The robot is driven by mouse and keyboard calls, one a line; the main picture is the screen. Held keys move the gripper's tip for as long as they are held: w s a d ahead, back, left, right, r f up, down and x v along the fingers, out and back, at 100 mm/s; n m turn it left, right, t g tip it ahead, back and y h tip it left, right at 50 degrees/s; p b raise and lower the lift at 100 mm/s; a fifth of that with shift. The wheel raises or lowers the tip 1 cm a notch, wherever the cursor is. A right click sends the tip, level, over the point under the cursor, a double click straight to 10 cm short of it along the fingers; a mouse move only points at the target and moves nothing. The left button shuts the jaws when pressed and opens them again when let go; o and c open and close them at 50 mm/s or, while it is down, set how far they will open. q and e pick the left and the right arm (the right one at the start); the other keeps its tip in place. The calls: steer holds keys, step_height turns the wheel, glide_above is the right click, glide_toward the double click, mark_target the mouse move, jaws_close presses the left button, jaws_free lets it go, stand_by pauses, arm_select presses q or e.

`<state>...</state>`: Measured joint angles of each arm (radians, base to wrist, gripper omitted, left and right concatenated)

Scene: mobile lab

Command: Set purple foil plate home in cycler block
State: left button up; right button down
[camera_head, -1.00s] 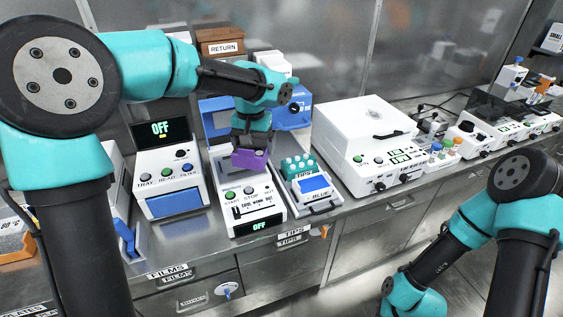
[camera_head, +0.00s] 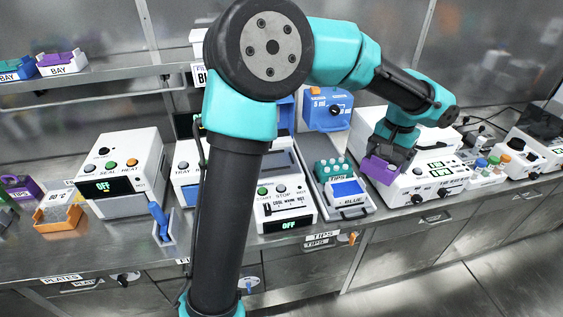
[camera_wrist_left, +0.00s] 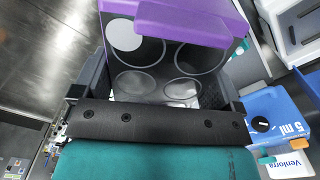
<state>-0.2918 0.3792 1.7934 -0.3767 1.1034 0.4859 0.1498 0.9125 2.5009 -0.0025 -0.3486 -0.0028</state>
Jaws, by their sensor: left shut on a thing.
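My left gripper (camera_head: 386,160) is shut on the purple foil plate (camera_head: 381,171) and holds it in the air, in front of the large white lidded machine (camera_head: 420,180). In the left wrist view the purple plate (camera_wrist_left: 190,22) sits between the jaws (camera_wrist_left: 155,95), with large round openings showing on the side toward the camera. A white unit with START and STOP buttons (camera_head: 292,212) stands to the left and reads OFF. Its back part is partly hidden. No label here names the cycler block, so I cannot tell which unit holds it. My right gripper is out of view.
A teal tip rack (camera_head: 331,168) and a blue 5 ml unit (camera_head: 328,110) stand left of the held plate. A SEAL/HEAT unit (camera_head: 122,172) and an orange tray (camera_head: 58,216) are at the left. A shelf with BAY holders (camera_head: 62,64) is above. My left arm hides part of the bench.

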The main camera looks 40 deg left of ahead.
arm_select(q)
steer(key=s+a+f+m, duration=0.2)
steer(key=s+a+f, duration=0.2)
steer(key=a, duration=0.4)
steer(key=s+a+f+m, duration=0.2)
steer(key=s+a+f, duration=0.2)
steer(key=a, duration=0.5)
steer(key=s+a+f+m, duration=0.2)
steer(key=s+a+f, duration=0.2)
steer(key=s+a, duration=0.4)
steer(key=shift+a+f+m, duration=0.15)
steer(key=shift+a+m, duration=0.15)
steer(key=shift+a, duration=0.15)
steer(key=shift+w, duration=0.1)
steer(key=w+a, duration=0.3)
steer(key=w+a+f, duration=0.1)
steer(key=w+a, duration=0.2)
steer(key=a, duration=0.1)
steer(key=w+a, duration=0.4)
steer(key=shift+a+f, duration=0.2)
steer(key=shift+a, duration=0.05)
